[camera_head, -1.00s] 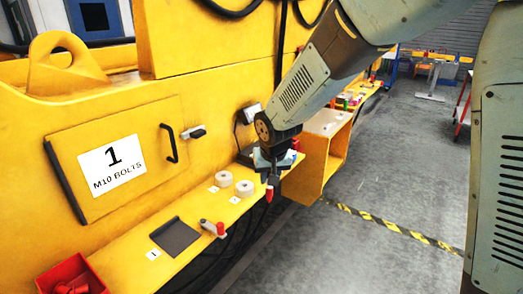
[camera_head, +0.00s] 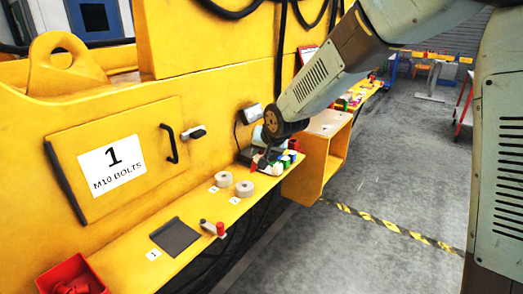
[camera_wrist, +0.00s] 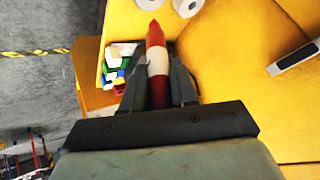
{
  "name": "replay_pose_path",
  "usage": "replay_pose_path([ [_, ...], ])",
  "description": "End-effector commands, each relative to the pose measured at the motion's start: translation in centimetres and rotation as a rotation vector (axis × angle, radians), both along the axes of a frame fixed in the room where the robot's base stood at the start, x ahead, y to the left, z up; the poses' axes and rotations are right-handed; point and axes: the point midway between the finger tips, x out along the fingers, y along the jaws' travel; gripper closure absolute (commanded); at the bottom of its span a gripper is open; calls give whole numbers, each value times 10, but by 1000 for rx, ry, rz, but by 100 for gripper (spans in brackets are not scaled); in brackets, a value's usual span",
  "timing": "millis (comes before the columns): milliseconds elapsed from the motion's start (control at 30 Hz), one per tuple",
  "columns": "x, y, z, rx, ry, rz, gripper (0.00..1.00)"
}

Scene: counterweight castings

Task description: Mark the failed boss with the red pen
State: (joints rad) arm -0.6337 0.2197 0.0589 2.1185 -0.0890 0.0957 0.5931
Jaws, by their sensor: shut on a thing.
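My gripper (camera_wrist: 160,85) is shut on a red pen (camera_wrist: 156,38) with a white band. The pen's pointed red end sticks out ahead of the jaws, over the yellow ledge. In the head view my gripper (camera_head: 264,157) is small and partly hidden by the wrist, above the ledge's far part. Two pale round bosses with centre holes stand on the ledge, a farther one (camera_head: 223,179) and a nearer one (camera_head: 244,189). They show at the top edge of the wrist view, one (camera_wrist: 188,6) cut off, apart from the pen tip. I cannot tell which boss failed.
The yellow ledge (camera_head: 135,270) carries a dark pad (camera_head: 176,237), a red-capped roll or marker (camera_head: 212,228) and a red bin (camera_head: 74,277). Coloured blocks (camera_wrist: 117,70) lie beside my gripper. A yellow open box (camera_head: 312,170) adjoins the ledge.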

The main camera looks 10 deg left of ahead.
Motion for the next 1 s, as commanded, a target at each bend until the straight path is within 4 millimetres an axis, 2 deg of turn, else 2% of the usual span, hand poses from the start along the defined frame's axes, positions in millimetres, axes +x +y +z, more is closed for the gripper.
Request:
replay_pose_path([
  [267, 5, 2, 2, 33, -10, -12, 100],
  [800, 5, 3, -42, 32, -9, -10, 100],
  [1000, 5, 2, -51, 32, -10, -11, 100],
])
